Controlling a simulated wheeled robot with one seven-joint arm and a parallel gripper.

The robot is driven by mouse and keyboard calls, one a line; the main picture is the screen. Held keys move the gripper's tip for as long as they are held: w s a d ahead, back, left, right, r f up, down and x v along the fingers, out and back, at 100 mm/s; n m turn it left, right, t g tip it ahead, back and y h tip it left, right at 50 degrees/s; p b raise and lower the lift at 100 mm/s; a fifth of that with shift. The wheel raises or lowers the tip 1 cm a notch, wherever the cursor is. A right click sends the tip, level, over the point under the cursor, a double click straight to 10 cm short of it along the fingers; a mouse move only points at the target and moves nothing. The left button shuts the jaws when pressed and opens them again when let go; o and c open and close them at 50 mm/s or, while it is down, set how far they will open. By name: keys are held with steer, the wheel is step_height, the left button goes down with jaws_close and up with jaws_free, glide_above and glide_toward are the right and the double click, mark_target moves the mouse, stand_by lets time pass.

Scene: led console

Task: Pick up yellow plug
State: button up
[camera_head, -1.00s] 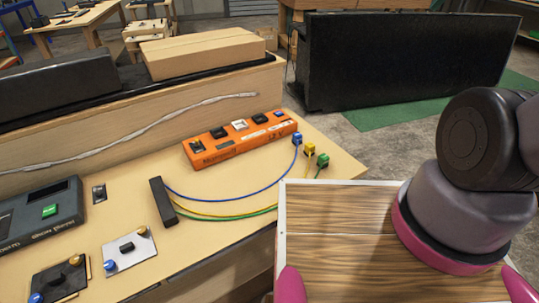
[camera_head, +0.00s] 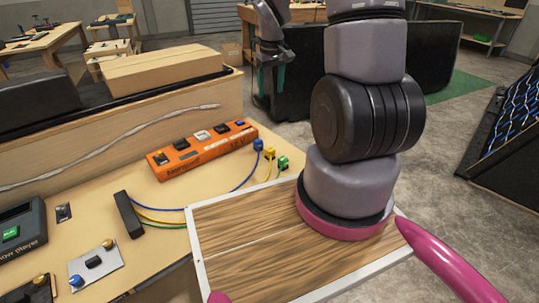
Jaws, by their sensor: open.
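The yellow plug (camera_head: 270,153) stands at the right end of the workbench, on the end of a yellow wire. It sits between the blue plug (camera_head: 258,145) on its left and the green plug (camera_head: 283,163) on its right. My gripper (camera_head: 272,78) shows at the top middle, fingers pointing down, open with nothing seen between them. In the picture it is above the plugs and apart from them. Its fingers are dark and hard to make out against the black panel behind.
An orange power module (camera_head: 203,148) lies just left of the plugs. The wires run to a black block (camera_head: 128,214) on the bench (camera_head: 160,187). A cardboard box (camera_head: 163,68) sits on the raised shelf. A black panel (camera_head: 440,58) stands behind on the floor.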

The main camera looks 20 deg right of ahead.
steer(key=n+g, duration=0.2)
glide_above(271, 150)
steer(key=shift+y, duration=0.3)
step_height(271, 150, down, 20)
steer(key=shift+s+d+r, duration=0.1)
steer(key=shift+s+d, duration=0.05)
steer(key=f, duration=0.6)
steer(key=shift+w+f, duration=0.25)
steer(key=shift+w, duration=0.05)
jaws_close()
